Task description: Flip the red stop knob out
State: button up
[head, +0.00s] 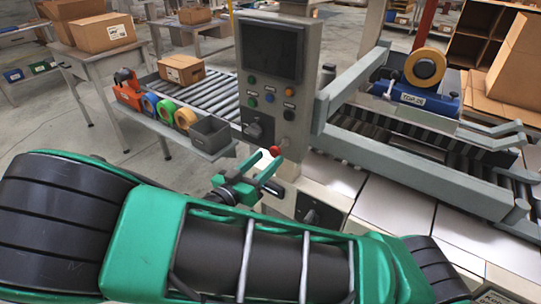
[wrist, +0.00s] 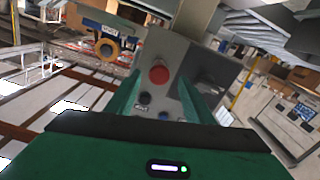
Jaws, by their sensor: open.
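The red stop knob (head: 275,151) sticks out low on the face of a grey control panel (head: 306,100), below a dark screen. In the wrist view the round red knob (wrist: 158,74) shows near the middle, on the panel face (wrist: 208,55). My green gripper (head: 261,164) is open and empty, just in front of the lower panel. In the wrist view its two fingers (wrist: 160,84) stand on either side of the knob, with a gap to each in the picture. I cannot tell whether they reach the knob's depth.
Coloured buttons (head: 269,97) and a dark switch (head: 253,131) sit on the panel near the knob. A shelf of tape rolls and a grey bin (head: 211,134) stands left. A roller conveyor (head: 196,91) runs behind. A tape machine (head: 415,95) stands right.

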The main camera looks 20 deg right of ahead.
jog(key=v, duration=0.6)
jog(key=shift+a, duration=0.15)
jog(key=shift+s, duration=0.1)
